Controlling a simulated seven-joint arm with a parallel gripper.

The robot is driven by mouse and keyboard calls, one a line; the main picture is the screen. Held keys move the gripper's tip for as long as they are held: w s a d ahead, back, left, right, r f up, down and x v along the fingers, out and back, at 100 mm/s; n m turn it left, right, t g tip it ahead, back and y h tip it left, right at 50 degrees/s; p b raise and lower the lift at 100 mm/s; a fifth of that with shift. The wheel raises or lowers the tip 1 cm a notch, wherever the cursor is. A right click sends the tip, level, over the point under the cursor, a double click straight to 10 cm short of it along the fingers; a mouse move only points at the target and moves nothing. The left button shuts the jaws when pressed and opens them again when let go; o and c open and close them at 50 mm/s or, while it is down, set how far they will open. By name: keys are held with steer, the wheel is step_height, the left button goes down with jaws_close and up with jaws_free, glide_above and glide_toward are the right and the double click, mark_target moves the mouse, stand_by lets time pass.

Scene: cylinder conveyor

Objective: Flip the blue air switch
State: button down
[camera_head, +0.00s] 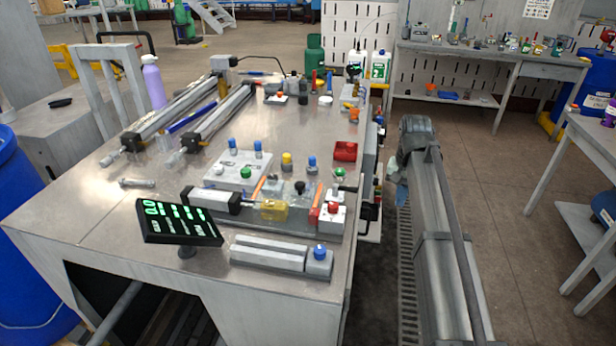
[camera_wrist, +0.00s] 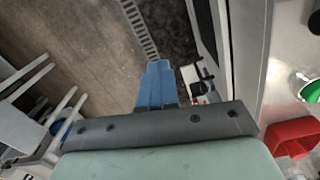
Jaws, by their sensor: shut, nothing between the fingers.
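Several blue knobs show in the head view, and I cannot tell which one is the air switch. One blue knob (camera_head: 320,252) is on a grey block at the table's front right edge. Another blue knob (camera_head: 312,162) stands near the middle of the bench, and two more (camera_head: 232,145) (camera_head: 258,147) stand on a light block behind. My gripper shows in the wrist view as blue fingers (camera_wrist: 156,82), shut with nothing between them. It hangs over the floor beside the bench, apart from every knob.
The metal bench (camera_head: 95,215) holds a digital display (camera_head: 178,222), a red tray (camera_head: 345,151) and a red knob (camera_head: 333,208). The red tray also shows in the wrist view (camera_wrist: 290,137). A side table (camera_head: 545,160) stands at the right.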

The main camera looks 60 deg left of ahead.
steer(key=s+a+r+n, duration=0.2)
steer(key=s+a+r, duration=1.5)
steer(key=s+r, duration=0.1)
steer(key=shift+s, duration=0.9)
step_height(320, 180, down, 14)
steer(key=shift+w+d+r, duration=0.1)
steer(key=shift+d, duration=0.05)
